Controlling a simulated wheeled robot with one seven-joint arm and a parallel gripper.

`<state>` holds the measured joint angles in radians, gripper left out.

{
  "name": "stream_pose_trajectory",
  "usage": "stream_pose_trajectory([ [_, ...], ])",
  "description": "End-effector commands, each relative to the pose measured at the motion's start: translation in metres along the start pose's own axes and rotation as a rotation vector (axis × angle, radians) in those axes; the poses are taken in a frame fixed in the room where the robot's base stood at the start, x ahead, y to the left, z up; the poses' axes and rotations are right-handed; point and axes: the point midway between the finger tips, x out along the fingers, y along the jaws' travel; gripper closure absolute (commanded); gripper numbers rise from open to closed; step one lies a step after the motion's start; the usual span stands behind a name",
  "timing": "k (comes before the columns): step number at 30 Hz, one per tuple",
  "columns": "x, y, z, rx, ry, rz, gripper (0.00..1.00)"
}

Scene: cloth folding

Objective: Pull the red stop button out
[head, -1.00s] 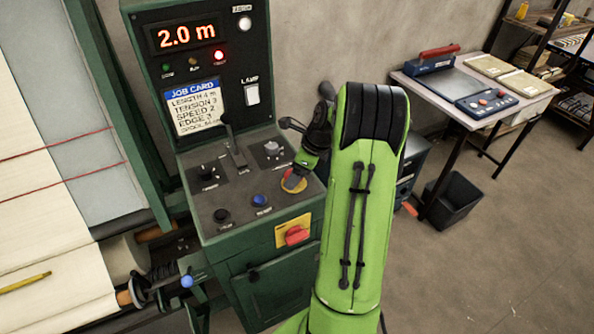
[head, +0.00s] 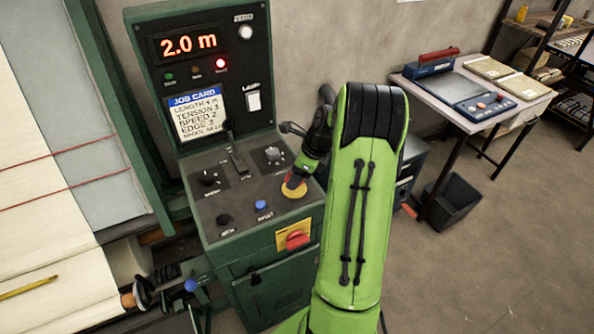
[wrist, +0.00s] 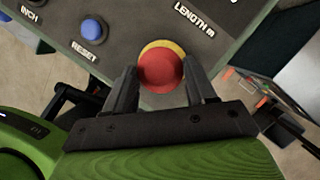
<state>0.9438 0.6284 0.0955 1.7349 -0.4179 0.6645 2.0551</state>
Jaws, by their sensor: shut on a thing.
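The red stop button (wrist: 160,71) sits on a yellow ring (wrist: 163,45) on the sloped panel of the green machine. In the wrist view it lies between the two fingers of my gripper (wrist: 162,88), which are shut on it from both sides. In the head view my gripper (head: 294,183) is at the panel's right side over the yellow ring (head: 294,190), and its fingers and wrist hide most of the button. I cannot tell how far out the button stands.
A blue RESET button (head: 261,205) and black knobs (head: 208,179) are on the panel (head: 240,215) left of my gripper. A lever (head: 238,160) stands behind. A red switch on a yellow plate (head: 282,236) is on the front face. A red lamp (head: 221,63) is lit on the display board.

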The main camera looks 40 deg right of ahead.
Motion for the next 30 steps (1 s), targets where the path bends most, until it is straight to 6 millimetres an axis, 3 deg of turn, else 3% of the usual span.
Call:
stream_pose_trajectory([
  [4,-0.003,-0.003,0.003,-0.007,-0.007,-0.015,0.99],
  [5,-0.003,-0.004,0.003,-0.007,-0.008,-0.016,0.42],
  [9,-0.002,-0.003,0.002,-0.006,-0.007,-0.014,0.2],
  [17,-0.002,-0.002,0.002,-0.005,-0.005,-0.011,0.19],
  [20,-0.01,-0.003,0.002,-0.004,-0.006,-0.013,0.19],
  [23,-0.031,-0.003,0.002,-0.005,-0.006,-0.015,0.19],
  [30,-0.102,-0.003,0.002,-0.003,-0.006,-0.016,0.19],
])
